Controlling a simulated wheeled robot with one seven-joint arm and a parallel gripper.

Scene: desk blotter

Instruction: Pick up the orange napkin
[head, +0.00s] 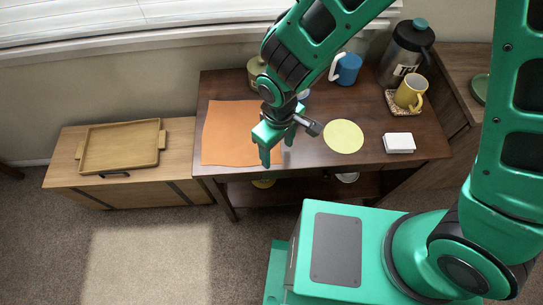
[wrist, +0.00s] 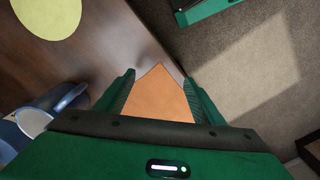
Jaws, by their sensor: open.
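The orange napkin (head: 229,135) lies flat on the left part of the dark brown desk (head: 300,165). My gripper (head: 278,149) is open and empty, pointing down over the napkin's right side. It hides part of the napkin's right edge. In the wrist view a pointed corner of the napkin (wrist: 158,97) shows between the two green fingers of my gripper (wrist: 159,77). The rest of the napkin is hidden behind the gripper body there. I see no contact, but the exact height above the napkin is hard to tell.
A yellow round mat (head: 343,136) and a white block (head: 399,142) lie right of my gripper. A blue mug (head: 346,68), a yellow mug (head: 411,91) and a dark jug (head: 406,53) stand at the back. A wooden tray (head: 119,171) sits on the low cabinet at left.

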